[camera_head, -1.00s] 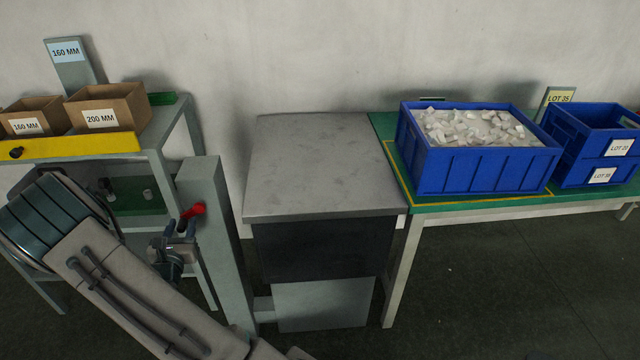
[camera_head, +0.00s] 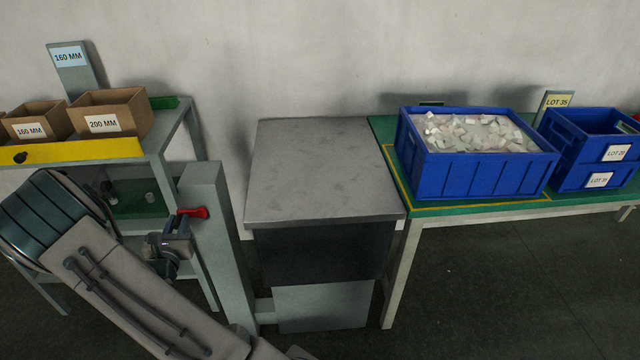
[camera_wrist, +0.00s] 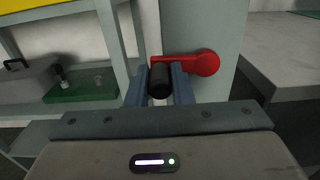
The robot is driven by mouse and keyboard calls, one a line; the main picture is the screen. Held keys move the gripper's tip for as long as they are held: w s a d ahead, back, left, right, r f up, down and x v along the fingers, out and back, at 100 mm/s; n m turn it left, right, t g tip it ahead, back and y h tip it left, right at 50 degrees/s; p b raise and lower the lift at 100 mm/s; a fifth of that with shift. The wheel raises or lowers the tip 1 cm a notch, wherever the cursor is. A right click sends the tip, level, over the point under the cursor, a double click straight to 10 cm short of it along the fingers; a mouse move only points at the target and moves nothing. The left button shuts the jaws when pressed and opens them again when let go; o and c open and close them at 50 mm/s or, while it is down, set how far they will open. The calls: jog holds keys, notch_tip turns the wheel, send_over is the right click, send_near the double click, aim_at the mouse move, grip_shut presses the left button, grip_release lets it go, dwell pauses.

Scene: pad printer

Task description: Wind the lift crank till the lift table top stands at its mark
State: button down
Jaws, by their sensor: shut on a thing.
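The lift crank (camera_head: 196,212) is a red arm on the side of a grey post. In the wrist view its red hub (camera_wrist: 207,63) is at the right, and a black handle (camera_wrist: 159,82) stands at the arm's left end. My gripper (camera_head: 180,222) is shut on the black handle, with one blue finger on each side, as the wrist view (camera_wrist: 160,84) shows. The lift table top (camera_head: 322,170) is a grey metal plate above a dark skirt and a pale base. I cannot make out a height mark on the post or table.
A green-topped table (camera_head: 440,208) with a blue crate of pale parts (camera_head: 480,178) stands right of the lift table. Stacked blue crates (camera_head: 590,160) are farther right. A shelf with cardboard boxes (camera_head: 110,112) and a yellow edge stands at the left, close to my arm.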

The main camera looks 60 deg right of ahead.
jog(key=shift+r, duration=0.15)
jog(key=shift+s+d+r+p, duration=0.15)
jog(key=shift+r+p, duration=0.3)
jog(key=shift+r, duration=0.25)
jog(key=shift+s+d+r+p, duration=0.15)
jog(key=shift+r+p, duration=0.3)
jog(key=shift+r, duration=0.2)
jog(key=shift+s+d+r, duration=0.1)
jog(key=shift+s, duration=0.05)
jog(key=shift+s+d+r+p, duration=0.45)
jog(key=shift+s+d+r, duration=0.1)
jog(key=shift+s+r, duration=0.2)
jog(key=shift+s+d+r, duration=0.15)
jog(key=shift+s+d, duration=0.15)
jog(key=shift+s, duration=0.05)
